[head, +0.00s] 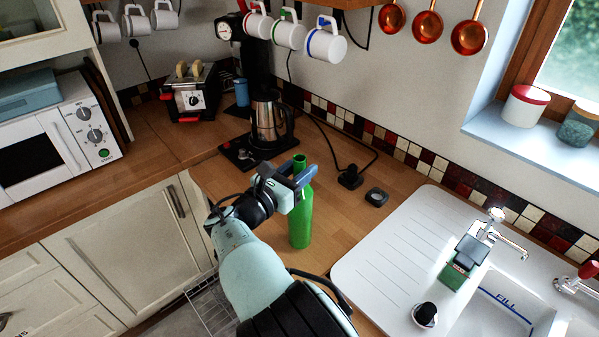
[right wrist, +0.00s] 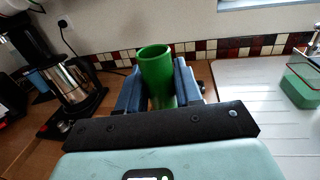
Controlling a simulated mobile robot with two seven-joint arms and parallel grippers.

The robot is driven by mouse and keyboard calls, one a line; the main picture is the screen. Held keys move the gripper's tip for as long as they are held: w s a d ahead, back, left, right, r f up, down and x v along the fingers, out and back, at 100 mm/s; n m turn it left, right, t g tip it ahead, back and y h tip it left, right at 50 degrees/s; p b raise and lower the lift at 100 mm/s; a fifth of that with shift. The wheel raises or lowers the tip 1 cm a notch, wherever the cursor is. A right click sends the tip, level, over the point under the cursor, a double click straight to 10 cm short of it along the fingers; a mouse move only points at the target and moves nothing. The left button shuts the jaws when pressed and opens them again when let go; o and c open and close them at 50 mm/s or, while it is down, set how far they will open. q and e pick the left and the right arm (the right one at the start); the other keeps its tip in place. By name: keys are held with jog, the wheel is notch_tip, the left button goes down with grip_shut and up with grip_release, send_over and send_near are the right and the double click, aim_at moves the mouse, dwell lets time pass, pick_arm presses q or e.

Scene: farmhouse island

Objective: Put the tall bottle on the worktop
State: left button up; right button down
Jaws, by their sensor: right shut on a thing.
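The tall green bottle (head: 301,218) is upright at the wooden worktop (head: 400,178), between the kettle and the sink. I cannot tell whether its base touches the wood. My right gripper (head: 293,184) is shut on the upper part of the bottle. In the right wrist view the bottle (right wrist: 157,72) stands between the two blue fingers, its open mouth tilted toward the camera. The bottle's lower part is hidden in that view. My left gripper is not in view.
A steel kettle (head: 267,125) stands on a dark base behind the bottle. A black plug (head: 350,178) and a small dark block (head: 377,197) lie to the right. The white sink (head: 385,245) is at the right. Mugs (head: 290,33) hang above.

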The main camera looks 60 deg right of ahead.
jog(key=shift+w+r, duration=0.1)
jog(key=shift+r, duration=0.1)
jog(key=shift+w+f, duration=0.1)
jog(key=shift+f, duration=0.15)
jog(key=c, duration=0.8)
grip_release()
jog(key=shift+o, duration=0.2)
jog(key=shift+r, duration=0.1)
jog(key=shift+a+r, duration=0.15)
jog(key=shift+a, duration=0.15)
jog(key=a, duration=1.1)
jog(key=shift+w+a+p, duration=0.25)
jog(key=shift+w+p, duration=0.1)
jog(key=shift+w, duration=0.05)
